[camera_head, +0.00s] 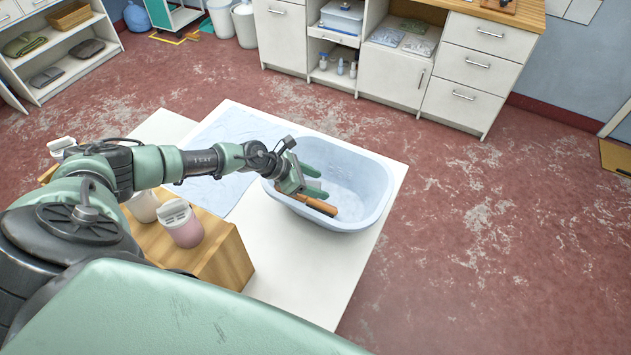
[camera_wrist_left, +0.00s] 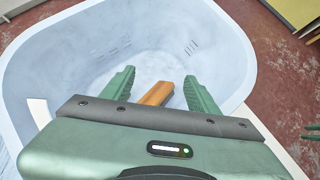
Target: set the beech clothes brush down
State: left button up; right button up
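The beech clothes brush (camera_head: 318,205) is a long brown wooden piece inside the pale blue tub (camera_head: 373,215), near its front left wall. My left gripper (camera_head: 315,182) reaches over the tub's left rim, with its green fingers apart. In the left wrist view the brush (camera_wrist_left: 157,93) shows between the spread fingers (camera_wrist_left: 159,95), with a gap on each side. Its near end is hidden behind the gripper body, and I cannot tell whether it rests on the tub floor. Green finger-like prongs (camera_wrist_left: 312,131), perhaps my right gripper, show at the right edge of the left wrist view.
The tub stands on a white table (camera_head: 290,270) beside a light blue cloth (camera_head: 225,130). A wooden box (camera_head: 215,255) with a pink-and-white container (camera_head: 181,224) is at the table's left. White cabinets (camera_head: 475,70) stand behind; open red floor lies to the right.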

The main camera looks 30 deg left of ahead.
pick_arm(q)
jog(key=shift+r, duration=0.2)
jog(key=b+v, duration=0.2)
jog(key=v, duration=1)
jog(key=shift+b, duration=0.4)
